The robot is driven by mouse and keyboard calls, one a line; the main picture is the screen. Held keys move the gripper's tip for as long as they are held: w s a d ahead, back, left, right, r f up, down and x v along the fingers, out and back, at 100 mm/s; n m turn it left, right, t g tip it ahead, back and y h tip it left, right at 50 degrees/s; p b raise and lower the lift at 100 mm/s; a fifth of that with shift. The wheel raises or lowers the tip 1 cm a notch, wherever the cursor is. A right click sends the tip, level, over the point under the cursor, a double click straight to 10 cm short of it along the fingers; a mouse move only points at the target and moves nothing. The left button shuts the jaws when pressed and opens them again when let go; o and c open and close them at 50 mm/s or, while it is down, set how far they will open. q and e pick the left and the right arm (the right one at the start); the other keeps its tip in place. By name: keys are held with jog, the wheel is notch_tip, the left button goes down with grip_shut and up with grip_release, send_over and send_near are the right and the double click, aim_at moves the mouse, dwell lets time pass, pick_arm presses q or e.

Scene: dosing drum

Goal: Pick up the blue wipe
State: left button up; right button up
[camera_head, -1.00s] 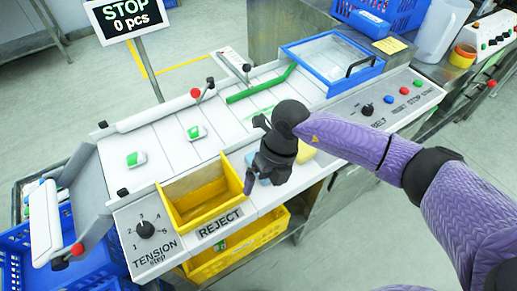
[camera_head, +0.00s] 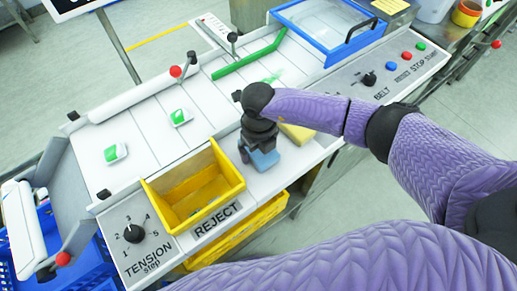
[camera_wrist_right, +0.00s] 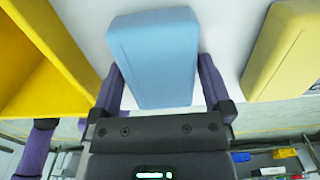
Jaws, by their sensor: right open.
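The blue wipe (camera_head: 265,160) lies on the white worktop, just right of the yellow reject bin, partly hidden by my right gripper in the head view. My right gripper (camera_head: 254,152) points down at it. In the right wrist view, the light blue wipe (camera_wrist_right: 155,60) lies between the two open purple-grey fingers of the right gripper (camera_wrist_right: 162,82). One finger is on each side of its near part, with narrow gaps or light contact; I cannot tell which. My left gripper is not in view.
The yellow reject bin (camera_head: 228,172) stands close on the left of the wipe. A yellow block (camera_head: 297,134), also in the wrist view (camera_wrist_right: 285,50), lies close on the right. Several white-green items, such as this one (camera_head: 116,153), lie on the belt. A control panel (camera_head: 385,80) is behind.

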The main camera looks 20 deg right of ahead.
jog(key=c, duration=0.9)
notch_tip(320, 180, up, 10)
jog(key=p, duration=0.2)
jog(key=shift+p, duration=0.35)
